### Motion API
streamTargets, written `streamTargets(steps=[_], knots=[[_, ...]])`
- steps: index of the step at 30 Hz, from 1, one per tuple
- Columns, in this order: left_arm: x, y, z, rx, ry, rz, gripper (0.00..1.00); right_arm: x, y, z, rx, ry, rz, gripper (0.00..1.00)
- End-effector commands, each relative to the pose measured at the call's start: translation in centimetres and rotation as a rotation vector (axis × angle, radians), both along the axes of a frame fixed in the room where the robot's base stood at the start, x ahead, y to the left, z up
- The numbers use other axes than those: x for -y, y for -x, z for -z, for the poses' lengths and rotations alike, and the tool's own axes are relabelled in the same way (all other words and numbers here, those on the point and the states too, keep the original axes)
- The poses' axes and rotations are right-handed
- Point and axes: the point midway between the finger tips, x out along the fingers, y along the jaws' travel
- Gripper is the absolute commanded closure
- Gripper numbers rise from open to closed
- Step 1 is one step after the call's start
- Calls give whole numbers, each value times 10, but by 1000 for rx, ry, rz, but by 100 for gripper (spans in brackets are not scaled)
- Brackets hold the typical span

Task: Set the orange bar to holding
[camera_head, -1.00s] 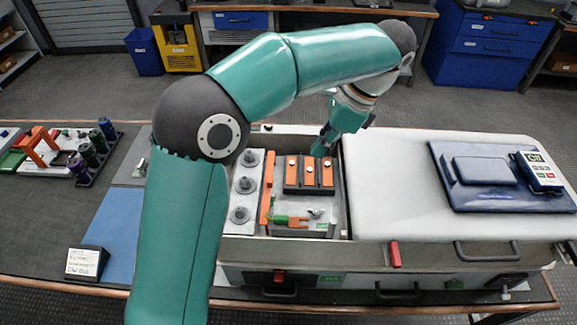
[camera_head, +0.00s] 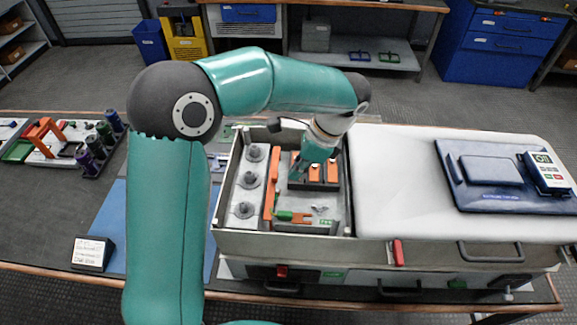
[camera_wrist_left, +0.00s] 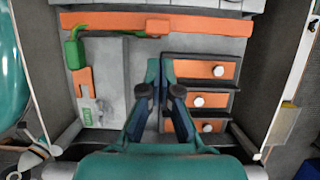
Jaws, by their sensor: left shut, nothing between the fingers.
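The long orange bar (camera_head: 271,188) lies along the left part of the open bay, beside the grey posts. My left gripper (camera_wrist_left: 160,68) is shut and empty. It points down into the bay, over the grey panel between the bar and the orange blocks, apart from the bar in the picture. In the head view the left gripper (camera_head: 297,176) hides part of the blocks. My right gripper is not in view.
Orange blocks with white knobs (camera_head: 316,172) sit beside the gripper. A green handle (camera_head: 284,215) with an orange piece lies at the bay's near end. Metal walls (camera_head: 229,185) surround the bay. A white cover (camera_head: 400,170) lies right, carrying a blue case and a meter (camera_head: 545,172).

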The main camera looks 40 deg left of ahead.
Motion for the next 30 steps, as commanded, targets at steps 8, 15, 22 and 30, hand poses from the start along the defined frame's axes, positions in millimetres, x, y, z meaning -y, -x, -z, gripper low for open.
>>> streamTargets(steps=[8,15,22,30], knots=[[-16,10,0,-3,1,1,100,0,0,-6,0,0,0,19],[-16,10,0,-2,0,2,100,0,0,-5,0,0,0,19],[-32,19,0,-1,0,0,100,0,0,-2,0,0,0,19],[-42,26,0,-6,-4,2,100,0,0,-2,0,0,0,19]])
